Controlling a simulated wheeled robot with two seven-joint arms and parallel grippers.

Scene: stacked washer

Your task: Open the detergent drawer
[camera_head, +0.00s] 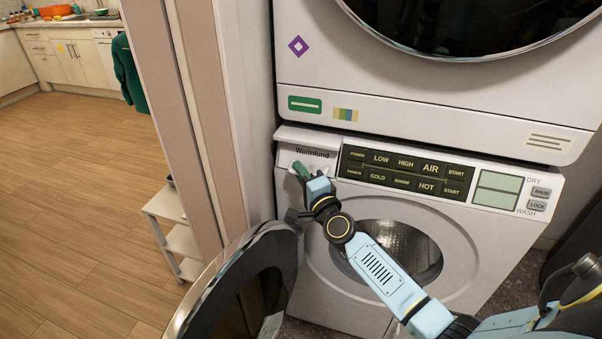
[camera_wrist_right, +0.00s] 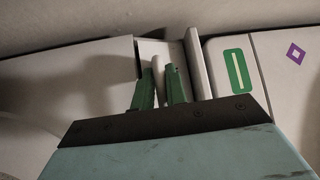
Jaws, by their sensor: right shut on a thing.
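The detergent drawer (camera_head: 296,152), a white front marked "Warmlund", is at the upper left of the lower washer (camera_head: 470,230), left of the dark button panel. My right gripper (camera_head: 301,170) reaches it from below right, its green fingers at the drawer's front. In the right wrist view, the fingers (camera_wrist_right: 161,88) are closed on either side of a thin white drawer handle (camera_wrist_right: 157,77). A dark line shows along one side of the drawer front (camera_wrist_right: 160,50); how far the drawer stands out I cannot tell. My left gripper is not in view.
The washer's round door (camera_head: 245,290) hangs open at the lower left, below my right gripper. The dryer (camera_head: 430,110) sits directly above. A wall edge (camera_head: 215,110) stands close on the left. A small white shelf (camera_head: 170,230) and open wooden floor lie beyond it.

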